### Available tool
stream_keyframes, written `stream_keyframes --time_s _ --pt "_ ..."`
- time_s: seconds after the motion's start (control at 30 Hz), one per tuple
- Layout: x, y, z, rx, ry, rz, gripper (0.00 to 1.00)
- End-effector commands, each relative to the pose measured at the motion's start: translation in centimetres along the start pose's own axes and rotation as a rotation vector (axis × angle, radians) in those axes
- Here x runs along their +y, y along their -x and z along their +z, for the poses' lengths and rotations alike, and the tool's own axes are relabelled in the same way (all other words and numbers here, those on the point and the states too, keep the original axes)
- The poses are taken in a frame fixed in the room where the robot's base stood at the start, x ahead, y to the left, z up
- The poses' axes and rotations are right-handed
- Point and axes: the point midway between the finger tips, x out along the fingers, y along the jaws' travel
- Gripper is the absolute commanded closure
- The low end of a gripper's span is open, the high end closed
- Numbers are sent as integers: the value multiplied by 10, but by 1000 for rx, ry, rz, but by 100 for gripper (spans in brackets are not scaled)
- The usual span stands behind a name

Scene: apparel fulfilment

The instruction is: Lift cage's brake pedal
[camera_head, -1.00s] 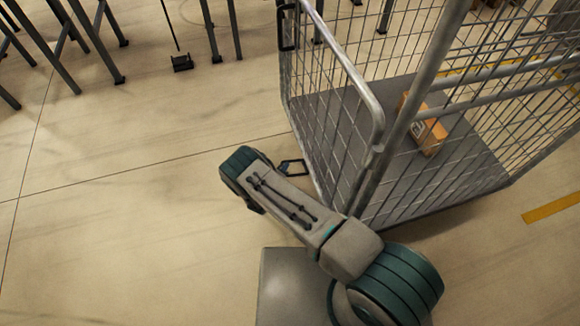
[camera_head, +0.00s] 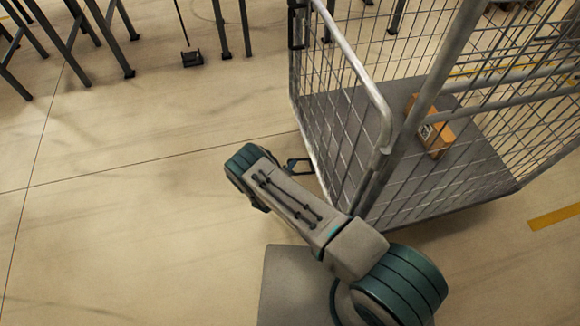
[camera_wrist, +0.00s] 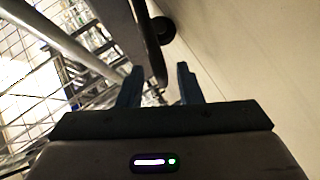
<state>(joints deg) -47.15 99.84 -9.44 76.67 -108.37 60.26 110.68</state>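The roll cage (camera_head: 352,122) stands right of centre in the head view, with wire-mesh sides and a grey floor. A small dark loop sticks out low at its near left corner and looks like the brake pedal (camera_head: 300,166). My arm reaches toward that corner, and its forearm hides my gripper in the head view. In the wrist view my gripper (camera_wrist: 158,85) is open, its two dark fingers apart. A dark curved bar (camera_wrist: 150,45), perhaps the pedal, comes down from the top to between the fingertips. I cannot tell whether they touch it.
A black wheel (camera_wrist: 162,28) shows beside the bar in the wrist view. An orange-brown box (camera_head: 430,130) lies on the cage floor. Dark table legs (camera_head: 110,40) and a stand with a black foot (camera_head: 192,59) are at the back left. The floor at left is clear.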

Motion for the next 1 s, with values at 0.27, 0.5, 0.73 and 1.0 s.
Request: stream_keyframes --time_s 0.27,0.5,0.73,1.0 --pt "3 59 -3 4 3 -3 68" --pt "2 108 -3 4 2 -2 68" --pt "1 130 -2 3 0 0 68" --pt "0 132 -1 2 -1 0 68"
